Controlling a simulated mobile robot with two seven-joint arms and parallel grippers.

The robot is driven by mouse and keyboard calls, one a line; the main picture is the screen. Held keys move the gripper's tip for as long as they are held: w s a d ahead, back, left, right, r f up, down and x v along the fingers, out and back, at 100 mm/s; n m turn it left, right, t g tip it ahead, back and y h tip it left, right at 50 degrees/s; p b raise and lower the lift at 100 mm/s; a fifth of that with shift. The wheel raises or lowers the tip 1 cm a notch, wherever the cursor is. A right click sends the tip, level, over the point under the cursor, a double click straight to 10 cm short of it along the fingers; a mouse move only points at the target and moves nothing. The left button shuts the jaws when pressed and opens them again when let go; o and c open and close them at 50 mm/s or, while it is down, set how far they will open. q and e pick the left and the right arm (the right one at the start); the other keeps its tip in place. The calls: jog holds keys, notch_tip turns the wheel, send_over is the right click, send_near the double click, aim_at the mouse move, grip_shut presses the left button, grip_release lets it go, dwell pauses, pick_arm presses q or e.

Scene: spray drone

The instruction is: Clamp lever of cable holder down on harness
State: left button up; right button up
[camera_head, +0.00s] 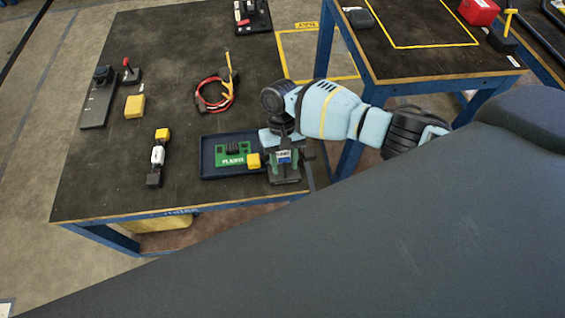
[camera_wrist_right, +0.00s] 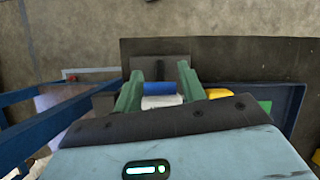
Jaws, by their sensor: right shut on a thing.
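A red and black looped cable, which looks like the harness (camera_head: 211,93), lies on the dark table. A yellow upright piece, perhaps the holder's lever (camera_head: 229,71), stands at the loop's right side. My right gripper (camera_head: 284,167) is well below and right of the loop, over the right end of a dark blue tray. It is shut on a small blue and white object (camera_wrist_right: 160,94), seen between its green fingers in the right wrist view. Most of that object is hidden. My left gripper is not in view.
The blue tray (camera_head: 205,175) holds a green board (camera_head: 233,152) and a yellow block (camera_head: 254,161). A red-handled clamp-like piece (camera_head: 128,70), a long black fixture (camera_head: 97,103) and a yellow block (camera_head: 135,106) stand at left. A second table (camera_head: 415,65) is at right.

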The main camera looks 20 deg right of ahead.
jog(key=shift+w+d+f+g+y+b, duration=0.1)
jog(key=shift+w+f+g+y+b, duration=0.25)
jog(key=shift+g+b, duration=0.7)
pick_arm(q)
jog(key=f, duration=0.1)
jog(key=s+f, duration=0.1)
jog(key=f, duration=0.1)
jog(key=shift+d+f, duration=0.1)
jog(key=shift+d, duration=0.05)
pick_arm(e)
jog(key=shift+w+g, duration=0.1)
jog(key=shift+g, duration=0.15)
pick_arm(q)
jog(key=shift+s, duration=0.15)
pick_arm(e)
jog(key=o, duration=0.9)
jog(key=shift+o, duration=0.2)
jog(key=shift+w+r, duration=0.1)
jog(key=shift+r, duration=0.05)
